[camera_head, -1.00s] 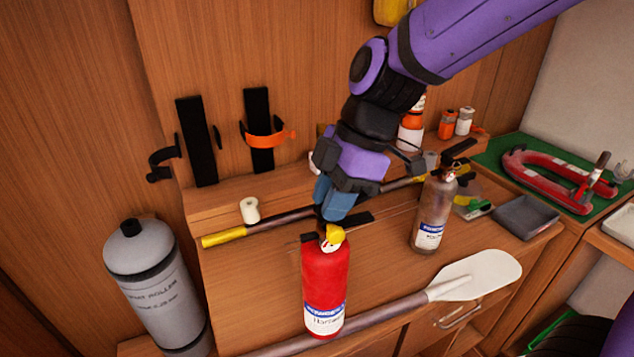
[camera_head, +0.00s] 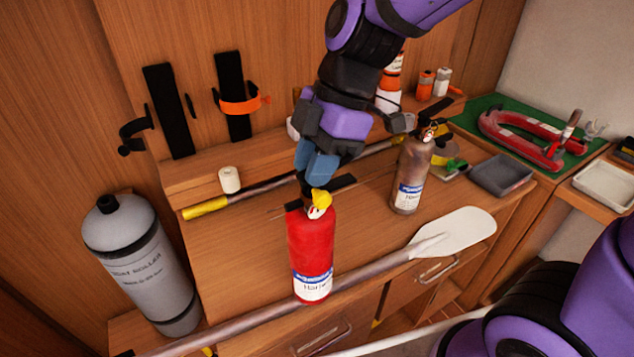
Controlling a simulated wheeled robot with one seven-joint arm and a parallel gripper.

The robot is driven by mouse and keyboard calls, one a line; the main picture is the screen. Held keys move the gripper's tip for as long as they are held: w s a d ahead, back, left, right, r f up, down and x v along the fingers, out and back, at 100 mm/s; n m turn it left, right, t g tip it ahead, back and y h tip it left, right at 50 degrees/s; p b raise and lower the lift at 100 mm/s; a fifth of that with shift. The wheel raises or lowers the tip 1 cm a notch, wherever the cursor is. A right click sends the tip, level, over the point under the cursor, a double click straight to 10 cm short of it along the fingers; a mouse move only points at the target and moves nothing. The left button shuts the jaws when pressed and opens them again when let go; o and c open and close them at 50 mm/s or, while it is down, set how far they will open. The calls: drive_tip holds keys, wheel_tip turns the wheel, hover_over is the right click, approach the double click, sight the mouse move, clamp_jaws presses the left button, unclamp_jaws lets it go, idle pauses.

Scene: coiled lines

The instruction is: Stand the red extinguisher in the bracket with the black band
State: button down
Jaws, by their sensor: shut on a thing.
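The red extinguisher (camera_head: 311,247) hangs upright from my gripper (camera_head: 312,188), in front of the counter's front edge in the picture. My gripper's blue fingers are shut on its top, by the black handle and yellow tag. Whether its base touches anything is hard to tell. The bracket with the black band (camera_head: 133,133) is on the back wall at the left. Its black backplate (camera_head: 168,112) is upright and its band stands open. The bracket with the orange band (camera_head: 238,105) is just right of it. Both brackets look empty.
A brownish extinguisher (camera_head: 411,173) stands on the counter (camera_head: 235,235) right of my gripper. A paddle (camera_head: 452,234) lies along the front. A yellow-ended pole (camera_head: 205,208) and a white roll (camera_head: 229,179) are below the brackets. A grey cylinder (camera_head: 141,262) stands at left.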

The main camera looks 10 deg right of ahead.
drive_tip(key=w+a+f, duration=0.1)
drive_tip(key=w+f, duration=0.1)
drive_tip(key=w, duration=0.4)
drive_tip(key=w+a+f, duration=0.2)
drive_tip(key=w, duration=0.4)
drive_tip(key=shift+a+f, duration=0.25)
drive_tip(key=shift+f, duration=0.15)
drive_tip(key=c, duration=1)
unclamp_jaws()
drive_tip(key=shift+f, duration=0.1)
drive_tip(key=shift+o, duration=0.2)
drive_tip(key=v, duration=1.2)
drive_tip(key=s+d+r+m+t+h, duration=0.1)
drive_tip(key=s+d+m+t+h, duration=0.1)
drive_tip(key=s+d+m, duration=0.8)
drive_tip(key=s+d+r+m+t+h, duration=0.2)
drive_tip(key=s+d+m+t, duration=0.2)
drive_tip(key=s+d+m, duration=0.6)
drive_tip(key=shift+m+t, duration=0.3)
drive_tip(key=shift+m, duration=0.3)
